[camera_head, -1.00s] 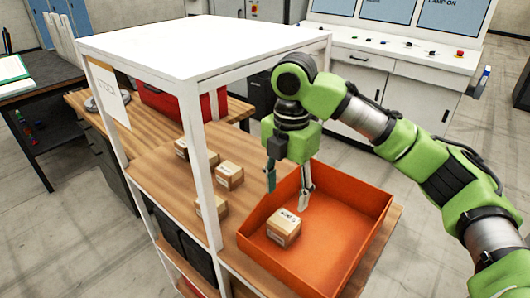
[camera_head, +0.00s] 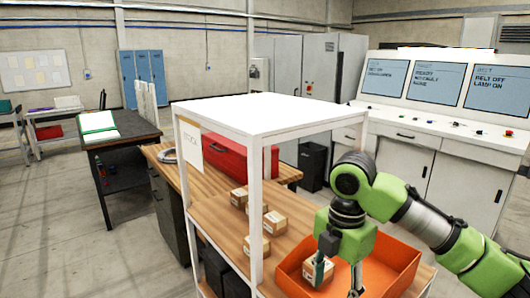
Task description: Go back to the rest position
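My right gripper (camera_head: 338,272) hangs pointing down over the orange tray (camera_head: 397,262), its two fingers apart. One small cardboard box (camera_head: 318,271) lies in the tray, partly behind a finger; the fingers do not appear to hold it. The lower fingertips are near the bottom edge of the head view. My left gripper is not in view.
A white-framed shelf (camera_head: 255,125) stands over a wooden shelf board (camera_head: 205,212) with several small boxes (camera_head: 274,222). A red toolbox (camera_head: 225,157) sits on the bench behind. A control console (camera_head: 440,150) stands at the back right. Floor at the left (camera_head: 60,230) is clear.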

